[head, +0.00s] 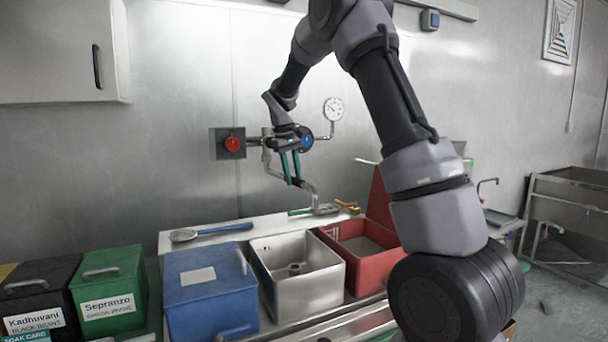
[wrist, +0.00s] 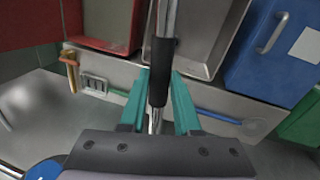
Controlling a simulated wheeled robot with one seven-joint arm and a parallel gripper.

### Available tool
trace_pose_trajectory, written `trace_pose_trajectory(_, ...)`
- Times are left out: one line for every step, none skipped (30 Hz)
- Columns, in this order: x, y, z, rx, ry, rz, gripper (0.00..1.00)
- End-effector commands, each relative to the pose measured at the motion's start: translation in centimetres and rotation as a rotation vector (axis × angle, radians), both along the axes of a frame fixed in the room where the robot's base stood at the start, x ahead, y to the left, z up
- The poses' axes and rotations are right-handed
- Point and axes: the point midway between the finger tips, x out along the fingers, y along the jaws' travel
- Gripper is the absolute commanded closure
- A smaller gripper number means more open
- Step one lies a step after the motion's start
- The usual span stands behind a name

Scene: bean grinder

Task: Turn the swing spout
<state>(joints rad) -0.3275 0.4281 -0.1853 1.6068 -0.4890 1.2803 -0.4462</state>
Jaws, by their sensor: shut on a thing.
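The swing spout (head: 306,186) is a bent metal pipe below the wall pipework, in front of the steel wall. Its lower end hangs behind the steel basin and the red bin in the head view. My gripper (head: 292,181), with teal fingers, reaches down to it from above. In the wrist view the spout's black sleeve (wrist: 161,62) lies between the fingers of my gripper (wrist: 157,90), which are shut on it. The bare pipe continues past the sleeve on both sides. My gripper's body hides part of the pipe.
A steel basin (head: 268,268) stands between a blue lidded bin (head: 208,300) and a red bin (head: 334,262). A blue-handled strainer (head: 212,230) lies on the counter behind. A red knob (head: 233,144) and a gauge (head: 333,109) are on the wall near my gripper.

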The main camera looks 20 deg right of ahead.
Motion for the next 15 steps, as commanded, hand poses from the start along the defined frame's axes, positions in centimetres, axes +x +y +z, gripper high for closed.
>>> trace_pose_trajectory(-0.1, 0.6, 0.1, 0.0, -0.003, -0.022, 1.0)
trace_pose_trajectory(-0.1, 0.8, 0.1, -0.001, -0.002, -0.037, 1.0)
trace_pose_trajectory(-0.2, 1.1, 0.1, -0.001, -0.001, -0.055, 1.0)
trace_pose_trajectory(-0.3, 1.3, 0.1, -0.001, -0.002, -0.068, 1.0)
trace_pose_trajectory(-0.3, 1.5, 0.1, -0.001, -0.001, -0.077, 1.0)
trace_pose_trajectory(-0.4, 1.7, 0.1, -0.001, -0.002, -0.09, 1.0)
trace_pose_trajectory(-0.4, 1.9, 0.1, -0.002, -0.002, -0.099, 1.0)
trace_pose_trajectory(-0.4, 2.0, 0.1, -0.001, -0.001, -0.106, 1.0)
trace_pose_trajectory(-0.4, 2.1, 0.1, -0.001, -0.002, -0.115, 1.0)
trace_pose_trajectory(-0.5, 2.2, 0.1, -0.001, -0.001, -0.121, 1.0)
trace_pose_trajectory(-0.5, 2.3, 0.1, -0.001, -0.002, -0.125, 1.0)
trace_pose_trajectory(-0.5, 2.3, 0.1, -0.001, -0.001, -0.129, 1.0)
trace_pose_trajectory(-0.5, 2.4, 0.1, -0.001, -0.001, -0.131, 1.0)
trace_pose_trajectory(-0.5, 2.4, 0.1, -0.001, -0.001, -0.133, 1.0)
trace_pose_trajectory(-0.5, 2.4, 0.1, -0.001, -0.002, -0.135, 1.0)
